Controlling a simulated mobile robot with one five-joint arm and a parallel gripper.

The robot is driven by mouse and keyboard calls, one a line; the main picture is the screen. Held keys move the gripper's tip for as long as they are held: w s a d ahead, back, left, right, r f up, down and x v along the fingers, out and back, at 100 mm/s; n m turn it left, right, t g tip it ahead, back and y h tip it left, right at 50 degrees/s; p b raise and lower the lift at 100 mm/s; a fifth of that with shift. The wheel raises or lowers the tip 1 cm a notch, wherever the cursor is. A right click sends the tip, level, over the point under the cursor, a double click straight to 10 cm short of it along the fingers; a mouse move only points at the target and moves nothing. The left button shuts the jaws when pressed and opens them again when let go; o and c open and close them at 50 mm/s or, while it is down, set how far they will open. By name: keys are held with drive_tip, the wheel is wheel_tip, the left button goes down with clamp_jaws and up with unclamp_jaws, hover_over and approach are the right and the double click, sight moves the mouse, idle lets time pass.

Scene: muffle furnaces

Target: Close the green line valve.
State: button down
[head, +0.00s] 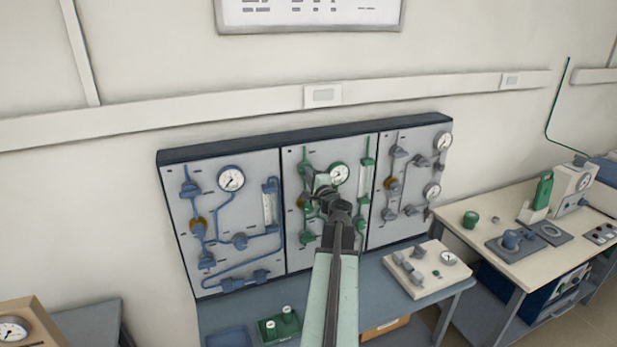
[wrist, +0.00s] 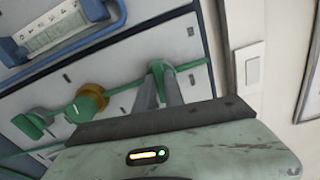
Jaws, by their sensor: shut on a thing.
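The green line panel (head: 314,152) is the middle of three panels on the wall, with green pipes, a gauge and a flow tube. My gripper (head: 324,192) reaches up to its upper left part and hides much of it. In the wrist view, my gripper (wrist: 158,82) has its two fingers close together on a green valve handle (wrist: 158,67) on the green line. The gripper is shut on this handle. A brass-coloured fitting (wrist: 91,91) with a green part on it sits farther left along the line. The handle's exact turn angle is hard to tell.
A blue line panel (head: 207,180) is left and a grey line panel (head: 417,171) right. The bench (head: 375,275) below carries a small white fitting block (head: 418,268) and a green tray. A table (head: 465,237) with instruments stands right.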

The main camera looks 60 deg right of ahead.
drive_tip(key=shift+n, duration=0.6)
drive_tip(key=c, duration=1.4)
unclamp_jaws()
drive_tip(key=shift+w+n, duration=0.1)
drive_tip(key=shift+n, duration=0.2)
drive_tip(key=shift+c, duration=0.2)
drive_tip(key=v, duration=0.7)
drive_tip(key=shift+s+a, duration=0.25)
drive_tip(key=shift+s, duration=0.05)
